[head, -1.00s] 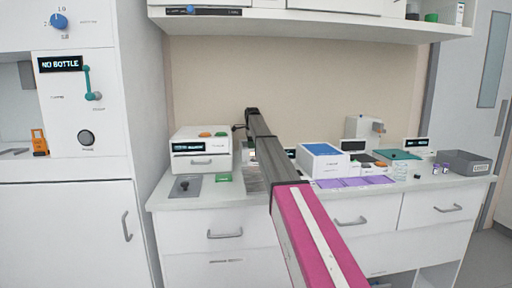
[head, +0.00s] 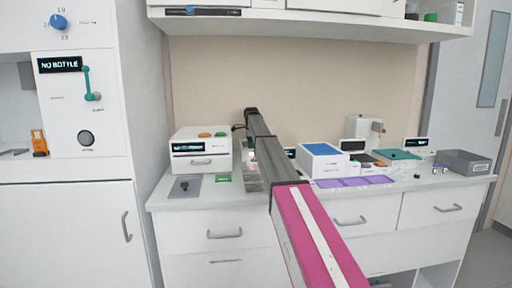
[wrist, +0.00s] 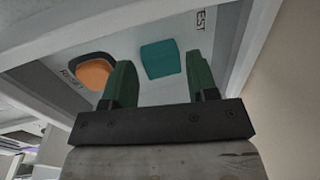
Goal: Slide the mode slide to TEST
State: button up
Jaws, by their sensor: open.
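In the wrist view my gripper (wrist: 160,72) is open, its two green fingers apart. A teal block (wrist: 160,59) shows between the fingertips, with a gap on each side; I cannot tell its depth relative to them. Letters reading "EST" stand beside it at the picture's top edge. In the head view my gripper (head: 241,127) is small and partly hidden at the arm's far end, near the right side of a white device (head: 201,163) with orange and green pieces on top.
An orange button (wrist: 92,71) marked RESET lies left of the teal block in the wrist view. The upper shelf (head: 310,22) hangs above the counter. A blue-topped box (head: 323,160) and purple mats (head: 355,182) stand right of my arm.

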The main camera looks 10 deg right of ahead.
jog(key=a, duration=0.2)
jog(key=a+r, duration=0.1)
jog(key=shift+w, duration=0.3)
jog(key=r, duration=0.1)
jog(key=a+r, duration=0.1)
jog(key=r, duration=0.1)
jog(key=shift+a+r, duration=0.15)
jog(key=shift+r, duration=0.15)
jog(key=shift+s+d+r, duration=0.1)
jog(key=shift+d+r, duration=0.2)
jog(key=shift+r, duration=0.3)
jog(key=shift+s+d+r, duration=0.1)
jog(key=shift+d+r, duration=0.2)
jog(key=shift+r, duration=0.3)
jog(key=shift+d, duration=0.15)
